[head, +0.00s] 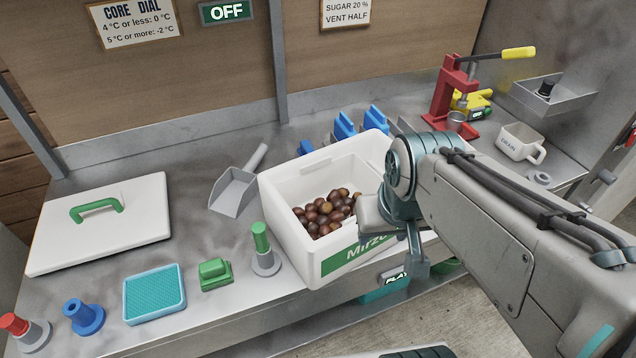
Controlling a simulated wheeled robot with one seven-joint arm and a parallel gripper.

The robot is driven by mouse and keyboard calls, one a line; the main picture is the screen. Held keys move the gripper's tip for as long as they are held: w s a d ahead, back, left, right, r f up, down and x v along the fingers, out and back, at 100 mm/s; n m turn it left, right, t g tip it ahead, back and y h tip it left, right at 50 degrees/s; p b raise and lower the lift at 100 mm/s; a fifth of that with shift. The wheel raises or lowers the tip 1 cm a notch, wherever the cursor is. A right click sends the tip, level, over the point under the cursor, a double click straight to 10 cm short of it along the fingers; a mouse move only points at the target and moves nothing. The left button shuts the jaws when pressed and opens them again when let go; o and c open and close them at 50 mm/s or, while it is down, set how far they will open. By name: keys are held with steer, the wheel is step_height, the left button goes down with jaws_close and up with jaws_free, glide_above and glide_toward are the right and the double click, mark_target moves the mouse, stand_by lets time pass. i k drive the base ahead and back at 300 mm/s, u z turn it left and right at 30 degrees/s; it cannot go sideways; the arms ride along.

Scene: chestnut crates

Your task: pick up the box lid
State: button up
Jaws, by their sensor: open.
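The box lid (142,228) is a flat white slab with a green handle (95,207) on top. It lies flat on the left part of the metal counter in the head view. The white box (286,222) stands uncovered at the counter's middle, with brown chestnuts (327,213) inside and a green label on its front. My gripper (415,268) is at the box's front right, pointing down, far to the right of the lid. It is open and holds nothing I can see. My arm hides the box's right side.
A grey scoop (234,192) lies between lid and box. In front stand a green-topped peg (262,245), a green block (215,273), a teal tray (126,302), and blue (84,316) and red-topped (30,330) pegs. A red press (451,95) and white mug (517,143) stand at right.

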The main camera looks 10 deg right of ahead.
mark_target(80, 228)
steer(key=u, duration=1.65)
steer(key=k, duration=1.15)
steer(key=u, duration=0.9)
steer(key=i, duration=1.9)
steer(key=z, duration=0.7)
